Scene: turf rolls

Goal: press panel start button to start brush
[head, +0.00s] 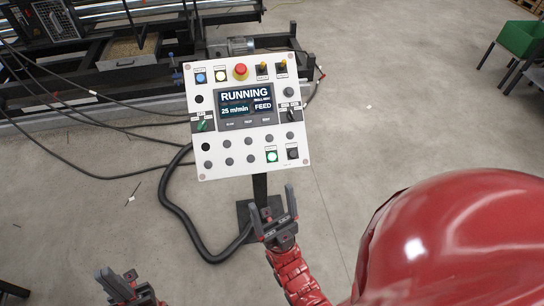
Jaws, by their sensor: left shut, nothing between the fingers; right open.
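The white control panel (187,165) stands tilted on a post in the middle of the head view. Its screen (246,106) reads RUNNING, 25 m/min and FEED. A blue button (201,78), a pale lit button (221,76) and a red mushroom button (240,71) line the top. The small labels are unreadable, so I cannot tell which is the brush start. My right gripper (273,211) is open and empty below the panel, apart from it. My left gripper (118,280) is shut and empty at the bottom left.
Black cables (90,178) run over the floor, and a thick hose (180,215) curves to the post's base. The concrete floor right of the panel is clear.

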